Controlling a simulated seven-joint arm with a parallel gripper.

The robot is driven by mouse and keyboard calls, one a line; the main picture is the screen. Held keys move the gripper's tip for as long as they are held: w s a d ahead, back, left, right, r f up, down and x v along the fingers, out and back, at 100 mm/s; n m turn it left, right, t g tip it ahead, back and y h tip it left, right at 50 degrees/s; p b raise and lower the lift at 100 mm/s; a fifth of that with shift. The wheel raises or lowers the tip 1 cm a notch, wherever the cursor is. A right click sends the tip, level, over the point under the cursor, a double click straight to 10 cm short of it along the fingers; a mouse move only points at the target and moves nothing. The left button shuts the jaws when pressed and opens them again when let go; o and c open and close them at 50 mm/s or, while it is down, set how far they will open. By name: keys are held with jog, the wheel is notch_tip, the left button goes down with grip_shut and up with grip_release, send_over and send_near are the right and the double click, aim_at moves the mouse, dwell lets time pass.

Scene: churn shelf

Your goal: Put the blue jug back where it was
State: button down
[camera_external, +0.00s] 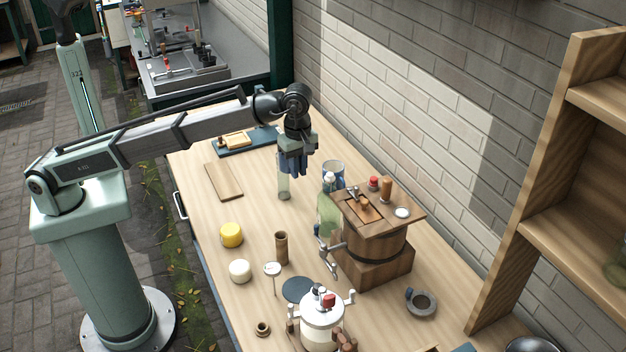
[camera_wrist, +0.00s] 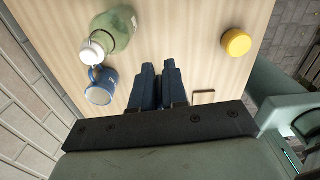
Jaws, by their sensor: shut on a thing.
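The blue jug (camera_external: 333,170) stands on the bench behind the green bottle, banded blue and white. It also shows in the wrist view (camera_wrist: 101,88), left of the fingers and apart from them. My gripper (camera_external: 292,172) points down over the bench, left of the jug. My gripper seems shut on this glass. In the wrist view my blue fingers (camera_wrist: 160,72) are close together, and what is between them is hidden.
The green bottle (camera_external: 327,214) and the wooden churn (camera_external: 376,245) stand close to the jug. A yellow tub (camera_external: 231,235), a wooden tube (camera_external: 282,249) and a cutting board (camera_external: 223,181) lie to the left and front. The brick wall (camera_external: 400,95) borders the bench.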

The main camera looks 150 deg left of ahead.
aim_at(292, 238)
jog(key=shift+m, duration=0.3)
jog(key=f, duration=0.7)
jog(key=d+f, duration=0.1)
jog(key=f, duration=0.6)
jog(key=d+f, duration=0.1)
jog(key=f, duration=0.6)
jog(key=shift+s, duration=0.2)
jog(key=shift+f, duration=0.2)
jog(key=c, duration=1.1)
grip_release()
jog(key=shift+c, duration=0.2)
notch_tip(292, 238, up, 12)
jog(key=shift+r, duration=0.15)
